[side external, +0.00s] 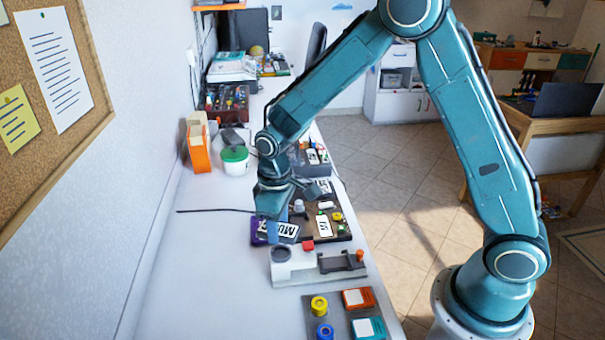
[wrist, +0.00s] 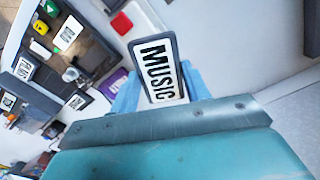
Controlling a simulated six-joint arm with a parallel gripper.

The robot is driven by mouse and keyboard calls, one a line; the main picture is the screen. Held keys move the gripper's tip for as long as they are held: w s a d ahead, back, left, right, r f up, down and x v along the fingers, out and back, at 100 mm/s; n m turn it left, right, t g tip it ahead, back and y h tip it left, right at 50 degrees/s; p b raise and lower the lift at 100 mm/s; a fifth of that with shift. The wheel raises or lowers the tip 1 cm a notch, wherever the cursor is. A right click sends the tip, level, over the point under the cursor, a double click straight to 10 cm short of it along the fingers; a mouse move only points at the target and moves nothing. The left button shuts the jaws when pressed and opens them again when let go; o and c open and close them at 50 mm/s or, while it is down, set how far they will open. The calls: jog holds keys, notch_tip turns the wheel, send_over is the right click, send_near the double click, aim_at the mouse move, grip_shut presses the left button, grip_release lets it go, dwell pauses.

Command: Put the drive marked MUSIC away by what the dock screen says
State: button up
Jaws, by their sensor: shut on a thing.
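The drive marked MUSIC (side external: 287,231) is dark-edged with a white label. My gripper (side external: 278,222) is shut on it and holds it over the white bench, beside a dark tray. In the wrist view the drive (wrist: 159,68) stands between the blue fingers (wrist: 128,92), its label facing the camera. A white and grey device (side external: 293,266), which looks like the dock, stands just in front of the drive. No readable screen text shows on it. A purple thing (side external: 259,233) shows beside the drive; it is partly hidden.
A dark tray (side external: 337,238) with labelled pieces lies right of the gripper. A red block (side external: 308,245) sits by the device. Another tray (side external: 335,300) with coloured discs and drives is nearer. A white tub with green lid (side external: 235,161) and orange holder (side external: 199,150) stand behind.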

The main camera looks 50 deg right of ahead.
jog(key=d+f+m, duration=0.1)
jog(key=d, duration=0.1)
jog(key=d+f+m, duration=0.1)
jog(key=d, duration=0.1)
jog(key=d+f+m, duration=0.1)
jog(key=d+m, duration=0.1)
jog(key=shift+s+d, duration=0.2)
jog(key=shift+s, duration=0.2)
jog(key=shift+r, duration=0.1)
jog(key=shift+w, duration=0.1)
jog(key=w+d+r+m, duration=0.2)
jog(key=w+r+m, duration=0.2)
jog(key=w, duration=0.4)
jog(key=w+d+r+m, duration=0.2)
jog(key=w+r+m, duration=0.2)
jog(key=w, duration=0.4)
jog(key=shift+w+d+m, duration=0.15)
jog(key=shift+w+m, duration=0.1)
jog(key=shift+m, duration=0.35)
notch_tip(320, 180, down, 20)
jog(key=shift+r, duration=0.1)
jog(key=shift+s+f, duration=0.1)
jog(key=shift+f, duration=0.65)
